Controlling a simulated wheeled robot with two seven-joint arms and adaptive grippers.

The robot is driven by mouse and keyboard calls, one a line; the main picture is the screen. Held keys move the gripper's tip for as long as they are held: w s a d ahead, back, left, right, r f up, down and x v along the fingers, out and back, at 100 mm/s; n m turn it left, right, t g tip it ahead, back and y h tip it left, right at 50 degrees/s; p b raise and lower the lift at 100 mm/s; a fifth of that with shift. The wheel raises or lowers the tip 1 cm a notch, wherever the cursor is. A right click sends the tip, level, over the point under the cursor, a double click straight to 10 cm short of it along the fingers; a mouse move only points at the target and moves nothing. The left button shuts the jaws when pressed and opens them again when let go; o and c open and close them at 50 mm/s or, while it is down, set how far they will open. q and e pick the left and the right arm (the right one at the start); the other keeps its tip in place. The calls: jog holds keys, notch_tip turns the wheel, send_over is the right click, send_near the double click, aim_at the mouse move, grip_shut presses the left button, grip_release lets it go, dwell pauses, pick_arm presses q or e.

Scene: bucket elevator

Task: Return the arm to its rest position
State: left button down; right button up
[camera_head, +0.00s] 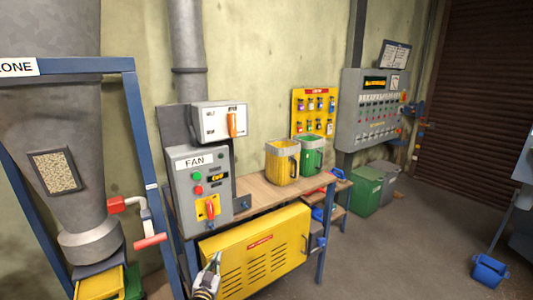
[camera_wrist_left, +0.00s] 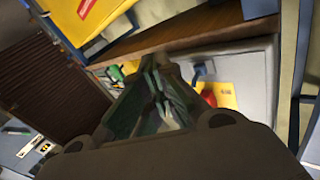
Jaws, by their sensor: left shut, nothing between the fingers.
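My left gripper (camera_head: 212,265) shows at the bottom of the head view, low in front of the yellow louvred cabinet door (camera_head: 262,252). It is shut and holds nothing. In the left wrist view its closed fingers (camera_wrist_left: 158,85) point toward the wooden bench edge (camera_wrist_left: 190,38), with a grey panel bearing yellow and red parts beyond. I cannot tell the exact gap between the fingers and these things. My right gripper is not in view.
The grey FAN box (camera_head: 199,188) stands just above the gripper. The bench (camera_head: 262,193) carries a yellow bucket (camera_head: 281,165) and a green bucket (camera_head: 311,158). A steel hopper in a blue frame (camera_head: 140,140) stands left. The floor (camera_head: 410,240) at right is mostly clear.

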pick_arm(q)
jog(key=s+f+g, duration=0.3)
jog(key=s+f, duration=0.4)
jog(key=f, duration=0.5)
jog(key=s+a+f+g, duration=0.1)
jog(key=s+f+g, duration=0.2)
jog(key=s+f, duration=0.7)
jog(key=s+f+g, duration=0.3)
jog(key=s+f, duration=0.2)
jog(key=f, duration=0.9)
jog(key=s+a+f+g, duration=0.2)
jog(key=s+f, duration=0.4)
jog(key=s, duration=0.7)
jog(key=s+a+f+g+y, duration=0.1)
jog(key=s+f, duration=0.5)
jog(key=s, duration=0.8)
jog(key=s+a+f+g+y, duration=0.1)
jog(key=s+a+f+g, duration=0.2)
jog(key=s, duration=1.1)
notch_tip(320, 180, down, 4)
jog(key=shift+r+n+g, duration=0.25)
jog(key=shift+n+g, duration=0.15)
jog(key=shift+g, duration=0.7)
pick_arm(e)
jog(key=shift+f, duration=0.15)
pick_arm(q)
jog(key=shift+w, duration=0.1)
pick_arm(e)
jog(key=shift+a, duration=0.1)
